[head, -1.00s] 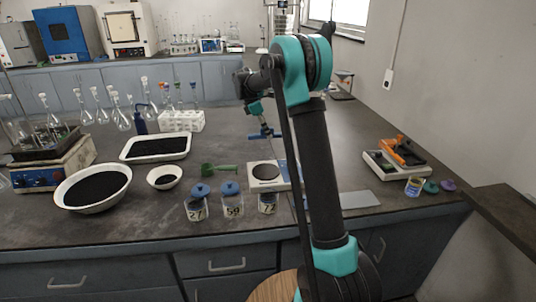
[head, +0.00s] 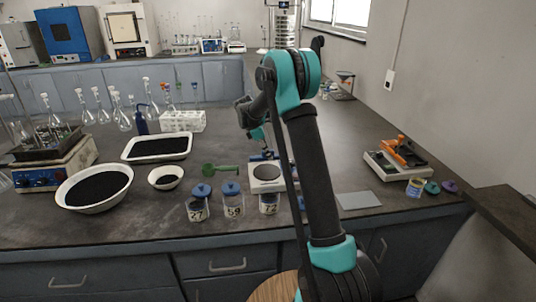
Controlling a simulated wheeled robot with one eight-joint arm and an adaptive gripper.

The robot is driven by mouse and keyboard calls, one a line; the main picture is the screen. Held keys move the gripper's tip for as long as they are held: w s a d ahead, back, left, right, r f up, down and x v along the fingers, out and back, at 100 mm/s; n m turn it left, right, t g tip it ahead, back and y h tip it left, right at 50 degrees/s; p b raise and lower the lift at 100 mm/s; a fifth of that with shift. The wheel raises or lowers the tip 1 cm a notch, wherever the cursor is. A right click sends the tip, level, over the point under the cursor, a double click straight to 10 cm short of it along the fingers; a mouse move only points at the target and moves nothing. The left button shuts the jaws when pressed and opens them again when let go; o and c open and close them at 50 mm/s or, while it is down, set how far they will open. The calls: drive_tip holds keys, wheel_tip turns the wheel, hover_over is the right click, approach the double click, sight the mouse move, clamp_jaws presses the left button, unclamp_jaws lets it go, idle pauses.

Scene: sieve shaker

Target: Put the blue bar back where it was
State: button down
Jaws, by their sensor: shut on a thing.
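My gripper (head: 265,149) hangs over the bench just beyond the white balance (head: 267,184), partly hidden by my own arm. It is shut on the blue bar (head: 257,158), of which only a small dark blue piece shows near the balance's back edge. I cannot tell whether the bar touches anything. The sieve shaker (head: 285,27), a metal stack, stands at the far back, with its lower part behind my arm.
A grey plate (head: 359,200) lies to the right, before an orange device (head: 399,152). The bench between balance and orange device is mostly clear.

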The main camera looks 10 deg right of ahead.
drive_tip(key=c, duration=1.3)
unclamp_jaws()
drive_tip(key=shift+f, duration=0.1)
drive_tip(key=shift+c, duration=0.2)
drive_tip(key=v, duration=1.2)
